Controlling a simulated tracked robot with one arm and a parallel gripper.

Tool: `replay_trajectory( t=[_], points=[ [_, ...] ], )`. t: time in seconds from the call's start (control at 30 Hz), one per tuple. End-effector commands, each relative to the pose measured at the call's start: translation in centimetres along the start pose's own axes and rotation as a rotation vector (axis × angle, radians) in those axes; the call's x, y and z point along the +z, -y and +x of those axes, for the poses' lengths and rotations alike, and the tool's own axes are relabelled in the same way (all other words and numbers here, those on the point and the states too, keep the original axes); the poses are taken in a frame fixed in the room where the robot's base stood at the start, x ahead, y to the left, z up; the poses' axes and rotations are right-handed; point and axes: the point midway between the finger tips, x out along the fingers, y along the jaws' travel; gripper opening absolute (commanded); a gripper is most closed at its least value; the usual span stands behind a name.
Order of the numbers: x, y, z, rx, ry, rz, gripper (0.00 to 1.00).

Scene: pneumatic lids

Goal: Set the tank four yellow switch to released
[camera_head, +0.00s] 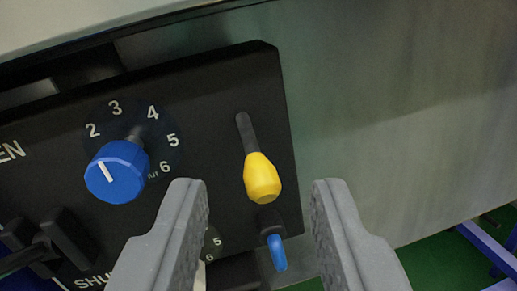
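The yellow switch (262,178) is a yellow-tipped lever with a dark stem on a black control panel (215,90). Its tip points down in the picture. My gripper (257,190) is open, with one grey finger on each side of the yellow tip in the picture. Both fingers look apart from the lever, and I cannot tell how far the tip is from them in depth. No tank number shows in view.
A blue dial (117,172) with printed numbers sits left of the lever. A blue-tipped lever (277,252) is just below the yellow one. A black fitting (45,243) is at the lower left. A bare metal wall (400,110) fills the right.

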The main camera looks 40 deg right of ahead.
Motion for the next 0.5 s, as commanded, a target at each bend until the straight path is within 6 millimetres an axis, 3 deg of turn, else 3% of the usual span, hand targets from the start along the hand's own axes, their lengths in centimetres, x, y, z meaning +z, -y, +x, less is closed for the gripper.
replay_trajectory(
  t=[0.2, 0.5],
  points=[
    [0.02, -0.07, 1.21, 0.000, -0.001, -0.003, 0.33],
    [0.01, -0.06, 1.32, 0.000, 0.000, -0.002, 0.31]
  ],
)
